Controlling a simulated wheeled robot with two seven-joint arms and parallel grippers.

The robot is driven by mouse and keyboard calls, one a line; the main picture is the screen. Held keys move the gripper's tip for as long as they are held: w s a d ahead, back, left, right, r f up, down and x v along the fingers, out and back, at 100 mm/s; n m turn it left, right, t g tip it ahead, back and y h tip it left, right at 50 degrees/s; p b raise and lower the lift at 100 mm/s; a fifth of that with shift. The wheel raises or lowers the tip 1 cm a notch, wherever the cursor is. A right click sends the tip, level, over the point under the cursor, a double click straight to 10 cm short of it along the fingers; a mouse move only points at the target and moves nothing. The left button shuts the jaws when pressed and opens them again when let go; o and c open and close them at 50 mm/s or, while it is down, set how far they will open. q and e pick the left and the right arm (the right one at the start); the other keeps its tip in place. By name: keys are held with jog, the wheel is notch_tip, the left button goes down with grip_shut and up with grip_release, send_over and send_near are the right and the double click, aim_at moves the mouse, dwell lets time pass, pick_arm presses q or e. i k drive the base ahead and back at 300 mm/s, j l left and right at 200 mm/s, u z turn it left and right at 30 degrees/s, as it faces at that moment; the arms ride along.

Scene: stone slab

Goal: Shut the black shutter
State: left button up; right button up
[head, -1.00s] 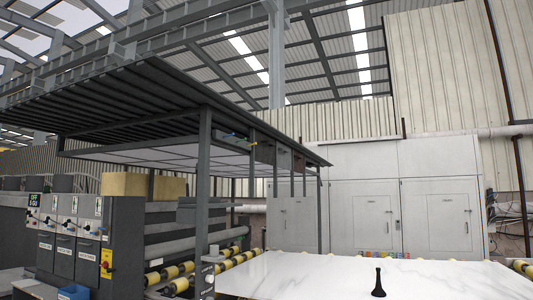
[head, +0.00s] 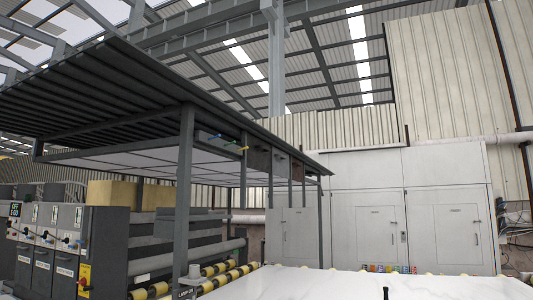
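I cannot make out a black shutter for certain in the head view. A small dark upright thing (head: 386,293) shows only its tip at the bottom edge, in front of the white marble slab (head: 330,284); I cannot tell what it is. Neither of my grippers is in view, so their place relative to these things is hidden.
A dark ribbed canopy (head: 110,85) on grey posts (head: 184,190) hangs at the left, above grey control cabinets (head: 65,245) and yellow-banded rollers (head: 205,285). Large white cabinets (head: 365,225) stand behind the slab. The visible slab surface looks mostly clear.

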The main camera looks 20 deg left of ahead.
aim_at(259, 152)
jog(key=i+j, duration=0.15)
jog(key=i, duration=0.5)
jog(key=i+j+u, duration=0.1)
jog(key=i, duration=0.5)
jog(key=i+j, duration=0.1)
jog(key=i, duration=0.55)
